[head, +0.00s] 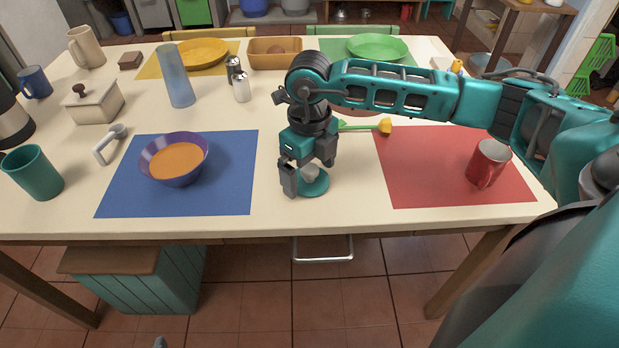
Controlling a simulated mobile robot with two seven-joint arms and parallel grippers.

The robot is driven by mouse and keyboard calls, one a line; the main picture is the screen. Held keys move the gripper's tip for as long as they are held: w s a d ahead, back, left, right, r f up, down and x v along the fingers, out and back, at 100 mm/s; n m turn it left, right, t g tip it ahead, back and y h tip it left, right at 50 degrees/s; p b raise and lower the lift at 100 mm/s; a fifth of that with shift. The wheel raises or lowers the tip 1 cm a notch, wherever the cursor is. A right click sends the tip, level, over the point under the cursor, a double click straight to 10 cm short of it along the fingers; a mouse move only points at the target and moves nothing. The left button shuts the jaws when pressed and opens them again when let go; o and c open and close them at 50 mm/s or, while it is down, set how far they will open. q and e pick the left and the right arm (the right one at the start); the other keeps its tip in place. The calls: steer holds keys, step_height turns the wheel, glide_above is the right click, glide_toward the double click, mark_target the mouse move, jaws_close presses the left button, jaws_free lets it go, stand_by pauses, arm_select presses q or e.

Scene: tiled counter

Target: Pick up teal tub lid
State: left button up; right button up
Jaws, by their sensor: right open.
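The teal tub lid (319,187) lies flat on the cream table top between the blue mat and the red mat. It is round, with a pale grey knob on top. My right gripper (307,176) points down over the lid with its jaws open. One finger is at the left of the knob and the other is at the back right. Whether a finger touches the lid I cannot tell. The gripper hides part of the lid's far side. My left gripper is not in view.
A purple bowl (153,163) of orange soup sits on the blue mat (225,190). A red mug (487,165) stands on the red mat (420,180). A yellow flower (385,126) lies behind the gripper. Salt and pepper shakers (241,87) stand farther back. The table's front edge is near the lid.

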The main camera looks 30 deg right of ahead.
steer(key=shift+f, duration=0.35)
steer(key=c, duration=0.8)
steer(key=shift+r, duration=0.15)
steer(key=shift+c, duration=0.2)
